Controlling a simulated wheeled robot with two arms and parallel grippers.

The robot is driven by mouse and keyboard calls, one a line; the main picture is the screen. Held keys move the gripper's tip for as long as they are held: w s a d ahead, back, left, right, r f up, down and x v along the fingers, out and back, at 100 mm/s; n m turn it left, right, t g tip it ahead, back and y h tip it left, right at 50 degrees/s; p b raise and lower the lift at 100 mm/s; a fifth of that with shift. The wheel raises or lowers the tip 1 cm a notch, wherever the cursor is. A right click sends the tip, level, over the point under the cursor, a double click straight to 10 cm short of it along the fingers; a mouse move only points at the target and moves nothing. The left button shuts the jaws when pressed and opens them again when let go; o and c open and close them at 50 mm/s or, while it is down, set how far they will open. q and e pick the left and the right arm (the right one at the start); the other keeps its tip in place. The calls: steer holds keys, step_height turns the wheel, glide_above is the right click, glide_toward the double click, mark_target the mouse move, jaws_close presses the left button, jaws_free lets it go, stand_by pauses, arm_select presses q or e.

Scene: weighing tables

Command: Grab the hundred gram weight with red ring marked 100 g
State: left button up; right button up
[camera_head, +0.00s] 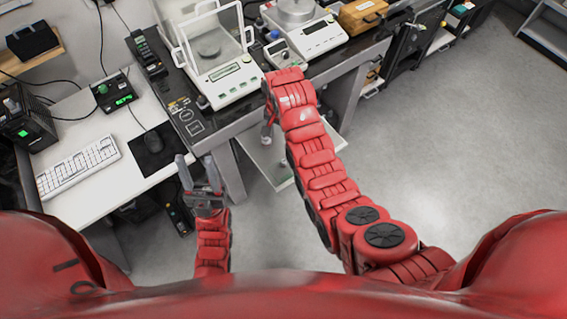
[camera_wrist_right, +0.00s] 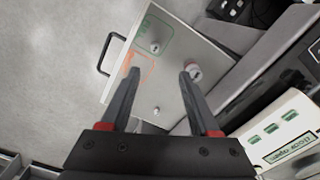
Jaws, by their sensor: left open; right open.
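A small silver weight (camera_wrist_right: 194,71) with a reddish band shows in the right wrist view, at the tip of my right gripper's right-hand finger. I cannot read its marking or tell whether the finger touches it. My right gripper (camera_wrist_right: 160,75) is open over a pale tray (camera_wrist_right: 118,84), with nothing between its fingers. In the head view, the right gripper (camera_head: 268,132) is small and partly hidden by its arm, beside the tray (camera_head: 262,157). The weights cannot be made out there. My left gripper (camera_head: 196,172) is open and empty, low in front of the desk.
Two other small weights, one by the green outline (camera_wrist_right: 155,47) and one lower (camera_wrist_right: 156,111), stand on the tray. An orange outline (camera_wrist_right: 146,66) and a black handle (camera_wrist_right: 106,55) also show. Balances (camera_head: 225,78) stand on the dark table. A white desk (camera_head: 75,190) is left.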

steer(key=b, duration=0.8)
glide_toward(284, 161)
steer(key=a+f, duration=0.1)
step_height(284, 161, down, 4)
steer(key=shift+a+r+p, duration=0.1)
steer(key=shift+r+p, duration=0.1)
steer(key=shift+p, duration=0.3)
steer(key=shift+f, duration=0.25)
steer(key=shift+d+f+p, duration=0.25)
steer(key=shift+f+p, duration=0.2)
steer(key=shift+f, duration=0.05)
steer(key=f, duration=0.1)
steer(key=f+p, duration=0.1)
steer(key=shift+w+d+f, duration=0.2)
steer(key=shift+d+f, duration=0.1)
steer(key=shift+f, duration=0.85)
